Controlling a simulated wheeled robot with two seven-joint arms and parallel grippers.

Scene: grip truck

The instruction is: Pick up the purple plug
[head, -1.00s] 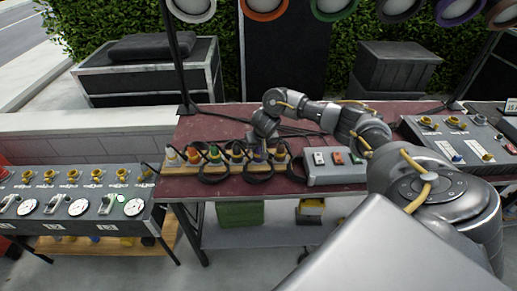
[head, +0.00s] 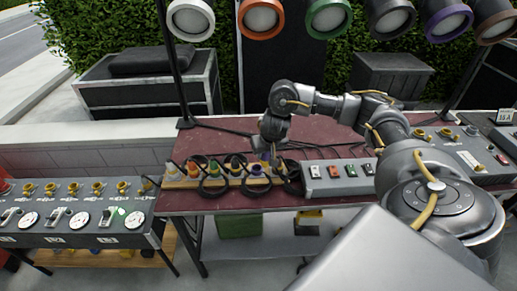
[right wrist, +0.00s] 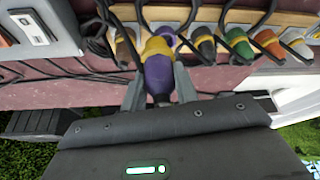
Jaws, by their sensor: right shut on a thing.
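The purple plug (right wrist: 158,77), with a yellow band, is between the two fingers of my right gripper (right wrist: 160,88) in the right wrist view. The fingers are shut on its sides. In the head view my right gripper (head: 268,152) is at the right part of the wooden plug rack (head: 205,184), and it partly hides the plug. The rack also shows in the right wrist view (right wrist: 215,14). A purple piece (right wrist: 167,37) shows just behind the held plug; I cannot tell whether it is part of the rack. My left gripper is not in view.
White (right wrist: 297,45), orange (right wrist: 268,42), green (right wrist: 238,43), black (right wrist: 204,43) and brown (right wrist: 125,45) plugs sit along the rack. Black cables loop around them. A switch box (head: 338,188) stands right of the rack on the red table (head: 225,140). Lamps (head: 262,18) hang above.

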